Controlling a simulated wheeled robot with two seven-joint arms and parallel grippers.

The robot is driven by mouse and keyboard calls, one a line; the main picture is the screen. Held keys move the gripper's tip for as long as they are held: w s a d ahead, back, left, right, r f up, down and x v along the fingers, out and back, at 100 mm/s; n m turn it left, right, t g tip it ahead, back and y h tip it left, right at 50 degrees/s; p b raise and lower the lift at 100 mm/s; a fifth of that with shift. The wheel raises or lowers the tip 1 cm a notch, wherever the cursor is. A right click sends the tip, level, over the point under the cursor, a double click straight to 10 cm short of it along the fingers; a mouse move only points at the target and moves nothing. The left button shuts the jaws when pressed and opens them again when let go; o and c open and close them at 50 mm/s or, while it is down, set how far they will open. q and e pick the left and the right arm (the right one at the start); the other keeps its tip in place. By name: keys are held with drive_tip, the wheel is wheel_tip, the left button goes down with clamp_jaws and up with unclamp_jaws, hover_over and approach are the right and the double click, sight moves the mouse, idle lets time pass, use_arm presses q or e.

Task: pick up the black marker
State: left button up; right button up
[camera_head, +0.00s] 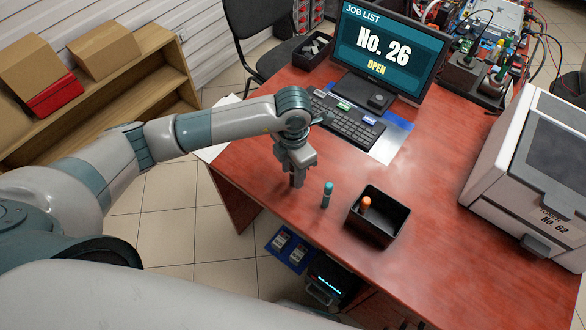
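My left gripper (296,180) points down over the red-brown desk, left of a standing teal-capped marker (327,195). Its fingertips are small and dark and look close to the desk top. I cannot tell whether they are open or shut, or whether a dark marker is between them. No black marker shows clearly; one may be hidden at the fingers. An orange-capped marker (365,205) stands in an open black box (388,222), right of the teal one. My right gripper is out of view.
A keyboard (350,122) and a monitor (385,50) reading "No. 26 OPEN" are behind the gripper. A white machine (530,170) stands at the right. The desk's (440,190) red surface is clear between box and machine. The desk's near edge is close to the gripper.

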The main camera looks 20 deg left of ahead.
use_arm(q)
drive_tip(key=shift+f, duration=1.05)
clamp_jaws()
